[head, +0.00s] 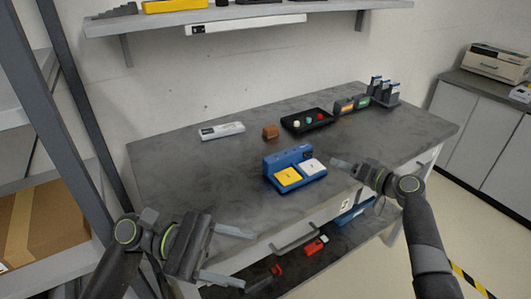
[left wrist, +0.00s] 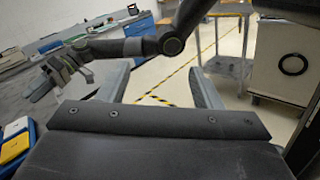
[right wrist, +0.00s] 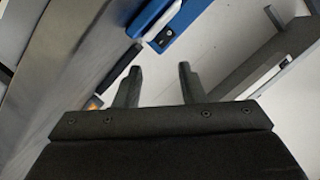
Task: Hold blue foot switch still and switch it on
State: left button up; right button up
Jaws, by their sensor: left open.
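The blue foot switch (head: 269,166) sits on the grey table near its front edge in the head view. It has a yellow pedal (head: 288,177) on the left and a white pedal (head: 313,167) on the right. My left gripper (head: 249,259) is open and empty, in front of the table edge and apart from the switch. The switch shows partly at the left edge of the left wrist view (left wrist: 31,130). My right gripper (head: 334,163) is just right of the switch; its fingers stand apart and empty in the right wrist view (right wrist: 158,72). Contact with the switch cannot be told.
A black tray (head: 292,125) with coloured buttons, a brown block (head: 270,132) and a pale grey strip device (head: 222,130) lie farther back. Small boxes (head: 345,106) stand at the back right. The table's left part is clear.

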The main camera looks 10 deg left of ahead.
pick_arm(q)
jog(key=w+d+r+m+g+h, duration=0.1)
jog(key=w+d+r+m+g, duration=0.1)
jog(key=d+r+m, duration=0.5)
jog(key=w+d+r+m+g+h, duration=0.1)
jog(key=w+d+r+m+g, duration=0.3)
jog(key=r, duration=0.6)
jog(key=w+d+r+m+t+y, duration=0.1)
jog(key=w+d+r+m+t, duration=0.1)
jog(key=w+d+m+t, duration=0.25)
jog(key=w+a+f+m+t+y, duration=0.2)
jog(key=w+f+y, duration=0.15)
jog(key=w, duration=0.55)
jog(key=w+a+f+m+t+y, duration=0.2)
jog(key=w+f+t+y, duration=0.15)
jog(key=w, duration=0.45)
jog(key=w+a+f+m+y, duration=0.1)
jog(key=w+a+m+y, duration=0.1)
jog(key=w+a+y, duration=0.35)
jog(key=w+a+f+m+y, duration=0.1)
jog(key=w+a+m+y, duration=0.15)
jog(key=a, duration=0.55)
jog(key=g+y, duration=0.1)
send_near(288, 152)
jog(key=x, duration=0.8)
jog(key=shift+f, duration=0.25)
